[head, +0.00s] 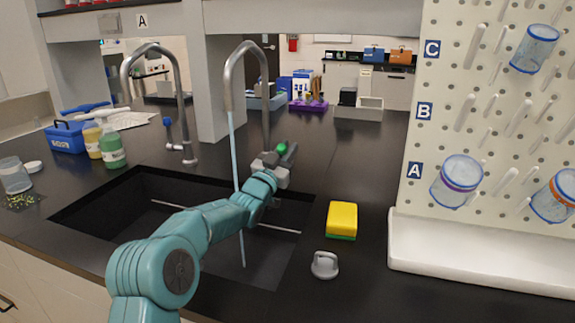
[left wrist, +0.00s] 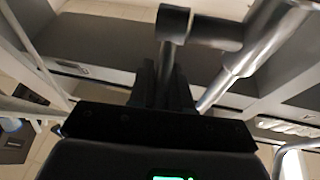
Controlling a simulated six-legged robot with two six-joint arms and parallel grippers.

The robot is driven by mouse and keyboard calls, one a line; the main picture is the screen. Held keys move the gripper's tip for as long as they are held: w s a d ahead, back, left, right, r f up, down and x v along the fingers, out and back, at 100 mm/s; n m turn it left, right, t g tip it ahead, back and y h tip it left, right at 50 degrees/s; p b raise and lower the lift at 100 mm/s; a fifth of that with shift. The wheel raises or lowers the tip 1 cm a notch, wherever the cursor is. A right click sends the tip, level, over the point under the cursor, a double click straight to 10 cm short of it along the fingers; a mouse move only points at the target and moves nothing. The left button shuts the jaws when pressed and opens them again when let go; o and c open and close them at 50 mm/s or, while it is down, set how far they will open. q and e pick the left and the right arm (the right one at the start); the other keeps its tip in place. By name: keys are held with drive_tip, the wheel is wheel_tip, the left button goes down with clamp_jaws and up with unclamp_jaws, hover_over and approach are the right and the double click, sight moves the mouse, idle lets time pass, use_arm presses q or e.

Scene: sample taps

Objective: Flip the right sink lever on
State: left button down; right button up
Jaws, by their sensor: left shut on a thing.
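The right tap (head: 228,75) is a grey metal gooseneck at the back edge of the sink. A pale blue stream of water (head: 233,150) runs from its spout into the black basin. My left gripper (head: 287,156) is beside the base of this tap, with a green spot showing there. In the left wrist view the dark fingers (left wrist: 165,85) are closed around the lower end of the right lever (left wrist: 172,28), which joins the tap's metal body. In the head view my gripper mostly hides the lever. My right gripper is not in view.
A yellow sponge (head: 342,218) and a grey stopper (head: 325,265) lie right of the sink (head: 100,192). A pegboard (head: 500,110) with jars rises at the right. Bottles stand at the left.

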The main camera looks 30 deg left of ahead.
use_arm(q)
drive_tip(key=shift+r, duration=0.25)
drive_tip(key=c, duration=1.1)
unclamp_jaws()
drive_tip(key=shift+s+f, duration=0.1)
drive_tip(key=shift+f, duration=0.1)
drive_tip(key=shift+s+f, duration=0.1)
drive_tip(key=shift+s, duration=0.15)
drive_tip(key=b+v, duration=0.1)
drive_tip(key=v, duration=0.6)
